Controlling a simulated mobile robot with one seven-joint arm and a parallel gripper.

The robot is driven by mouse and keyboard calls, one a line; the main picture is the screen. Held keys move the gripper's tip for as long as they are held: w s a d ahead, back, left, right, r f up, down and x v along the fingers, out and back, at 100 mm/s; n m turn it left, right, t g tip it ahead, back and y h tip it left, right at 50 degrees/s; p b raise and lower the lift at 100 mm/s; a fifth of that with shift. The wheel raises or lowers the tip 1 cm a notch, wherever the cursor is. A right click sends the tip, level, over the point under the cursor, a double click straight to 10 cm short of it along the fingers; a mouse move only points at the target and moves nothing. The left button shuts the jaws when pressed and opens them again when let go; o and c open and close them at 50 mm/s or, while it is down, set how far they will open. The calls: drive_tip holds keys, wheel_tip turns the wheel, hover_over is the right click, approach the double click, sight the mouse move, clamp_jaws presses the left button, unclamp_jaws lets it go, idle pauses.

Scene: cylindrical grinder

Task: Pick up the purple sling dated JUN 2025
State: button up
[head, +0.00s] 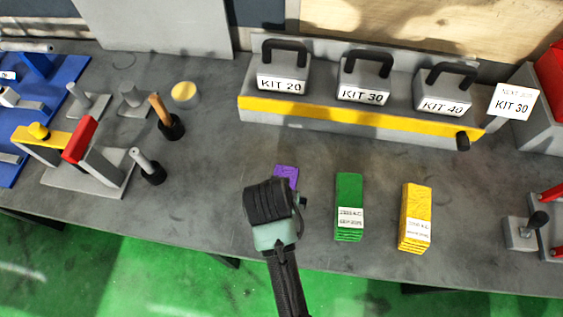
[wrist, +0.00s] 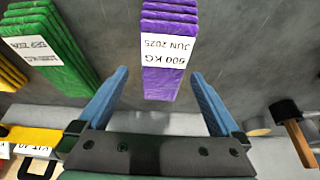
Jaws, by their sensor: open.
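I cannot tell the height gap. In the head view my wrist covers the fingers.
A green sling (head: 349,200) and a yellow sling (head: 415,210) lie to the right on the grey bench (head: 220,215). Behind stands a rack with a yellow strip (head: 340,115) holding KIT blocks. Black-based tools (head: 152,168) stand to the left.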

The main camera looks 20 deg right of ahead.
drive_tip(key=shift+w+x, duration=0.15)
drive_tip(key=shift+x, duration=0.9)
drive_tip(key=shift+w+x, duration=0.15)
drive_tip(key=shift+x, duration=0.9)
drive_tip(key=shift+r, duration=0.1)
clamp_jaws()
